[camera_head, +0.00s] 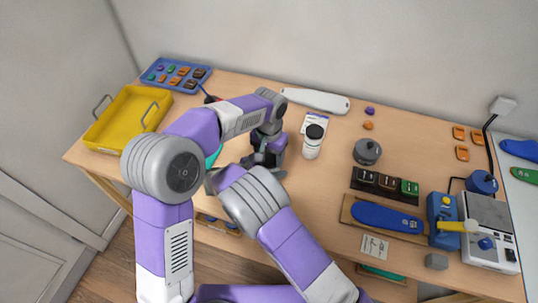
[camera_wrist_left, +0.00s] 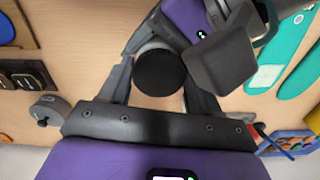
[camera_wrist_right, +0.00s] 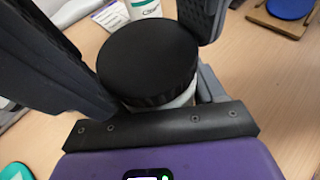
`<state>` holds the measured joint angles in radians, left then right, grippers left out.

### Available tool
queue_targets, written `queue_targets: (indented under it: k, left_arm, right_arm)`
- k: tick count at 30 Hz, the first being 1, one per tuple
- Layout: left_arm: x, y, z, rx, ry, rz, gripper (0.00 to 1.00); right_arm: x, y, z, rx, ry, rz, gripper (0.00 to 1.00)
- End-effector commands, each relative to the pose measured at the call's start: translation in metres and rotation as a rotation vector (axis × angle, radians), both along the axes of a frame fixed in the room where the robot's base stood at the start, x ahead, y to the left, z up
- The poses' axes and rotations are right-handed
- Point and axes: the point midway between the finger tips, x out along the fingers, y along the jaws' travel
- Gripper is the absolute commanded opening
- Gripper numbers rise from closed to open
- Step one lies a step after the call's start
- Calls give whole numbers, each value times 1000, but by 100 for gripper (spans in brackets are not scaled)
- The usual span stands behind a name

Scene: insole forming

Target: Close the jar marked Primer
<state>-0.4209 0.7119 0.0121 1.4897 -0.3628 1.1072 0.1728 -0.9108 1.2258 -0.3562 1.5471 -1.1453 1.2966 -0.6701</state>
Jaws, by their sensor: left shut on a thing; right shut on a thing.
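A black round lid (camera_wrist_left: 160,72) sits between the fingers of my left gripper (camera_head: 264,160) in the left wrist view. In the right wrist view the same lid (camera_wrist_right: 148,60) is on top of a white jar (camera_wrist_right: 182,98), of which only a strip shows. My left gripper is shut on the lid from above. My right gripper (camera_wrist_right: 160,95) is shut on the jar body below it. The jar's label is hidden, and I cannot tell whether the lid is fully seated. In the head view my arms hide most of this jar.
Another white jar with a black lid (camera_head: 312,146) stands just right of my grippers, beside a label card (camera_head: 316,122). A yellow tray (camera_head: 128,118) and blue tray (camera_head: 176,74) stand left.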

Motion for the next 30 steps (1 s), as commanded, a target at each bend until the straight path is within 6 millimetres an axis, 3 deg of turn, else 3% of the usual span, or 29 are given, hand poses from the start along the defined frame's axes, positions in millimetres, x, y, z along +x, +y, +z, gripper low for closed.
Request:
queue_targets:
  k: [1, 30]
  left_arm:
    - [-2, 3, -12, 8, 16, 2, 35]
    - [-4, 5, -4, 18, 28, 8, 35]
  right_arm:
    - [-2, 1, 3, 2, -7, -6, 14]
    - [0, 0, 4, 5, -12, -8, 14]
